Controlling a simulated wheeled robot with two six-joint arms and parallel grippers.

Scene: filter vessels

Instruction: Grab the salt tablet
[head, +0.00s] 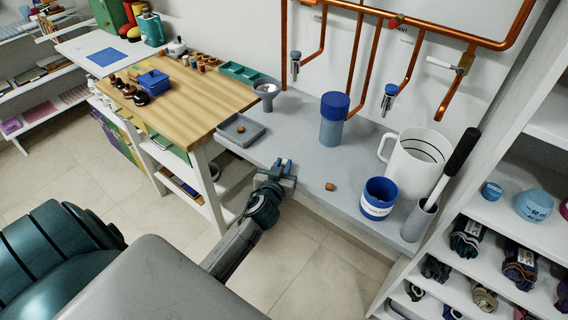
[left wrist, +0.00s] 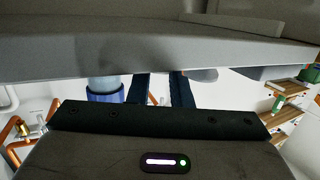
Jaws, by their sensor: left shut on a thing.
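My left gripper (head: 284,172) is at the front edge of the grey shelf, below the square tray. It also shows in the left wrist view (left wrist: 160,88), where its two dark fingers run up to the shelf edge. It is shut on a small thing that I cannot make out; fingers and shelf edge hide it. No salt tablet can be told for certain. A blue tub (head: 379,199) with white lettering stands on the shelf to the right. A small brown piece (head: 330,187) lies on the shelf between gripper and tub. My right gripper is not in view.
On the grey shelf (head: 300,150) stand a grey tray (head: 237,130) with a small brown piece, a grey funnel (head: 266,92), a blue-lidded vessel (head: 333,120), a white jug (head: 414,162) and a black-handled brush (head: 455,165). Copper pipes (head: 430,25) run above. A wooden table (head: 190,100) stands left.

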